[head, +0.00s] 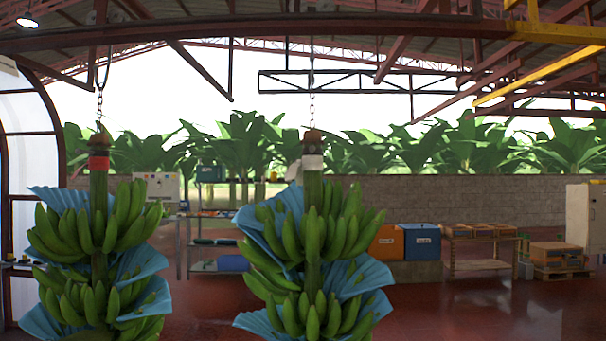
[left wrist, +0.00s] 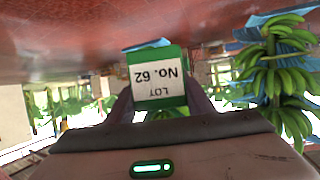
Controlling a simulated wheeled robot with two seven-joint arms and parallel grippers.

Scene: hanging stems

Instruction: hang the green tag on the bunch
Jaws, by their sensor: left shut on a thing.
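The green tag (left wrist: 170,52) is in the left wrist view, with a white label reading "LOT No. 62" upside down. My left gripper (left wrist: 160,98) is shut on it, and the tag sticks out past the fingers. Two banana bunches hang from chains in the head view. The left bunch (head: 85,235) has a red band (head: 99,164) on its stem; the right bunch (head: 325,240) has a white band (head: 312,162). One bunch (left wrist: 273,75) also shows at the right of the left wrist view, apart from the tag. Neither gripper shows in the head view.
Blue sheets (head: 365,278) stick out between the layers of fruit. Behind stand a metal shelf (head: 205,240), an orange bin (head: 387,242), a blue bin (head: 422,242) and a wooden table (head: 478,265). The red floor (head: 470,310) at the right is clear.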

